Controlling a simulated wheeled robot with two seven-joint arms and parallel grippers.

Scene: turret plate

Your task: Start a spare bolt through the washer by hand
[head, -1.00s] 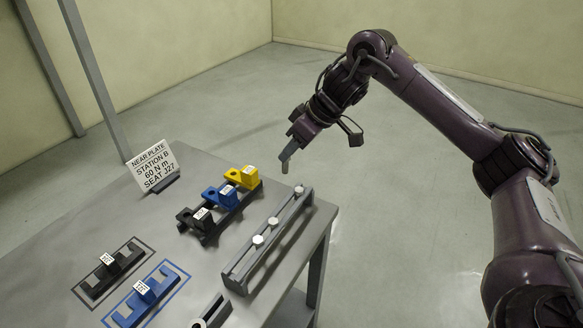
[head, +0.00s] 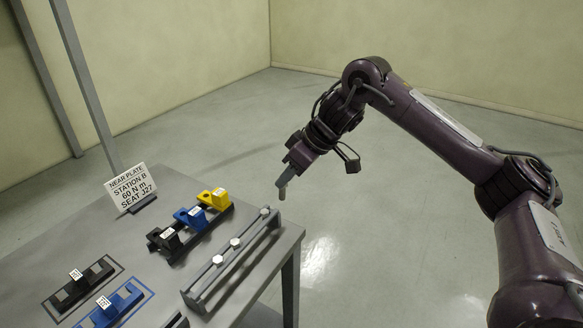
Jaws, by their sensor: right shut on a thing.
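My right gripper (head: 284,188) hangs past the table's right edge, just off the far end of the bolt rack (head: 212,280). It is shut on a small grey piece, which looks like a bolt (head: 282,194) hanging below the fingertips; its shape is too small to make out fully. Several pale-headed places show on the rack: bolts stand at the near part (head: 217,259), the middle (head: 235,242) and the far end (head: 264,211). I cannot make out a washer. My left gripper is not in view.
The grey table (head: 150,222) carries black, blue and yellow blocks (head: 212,198) on a stand, a sign (head: 130,186), and black (head: 82,284) and blue (head: 118,303) brackets within outlines. Open floor (head: 380,240) lies right of the table.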

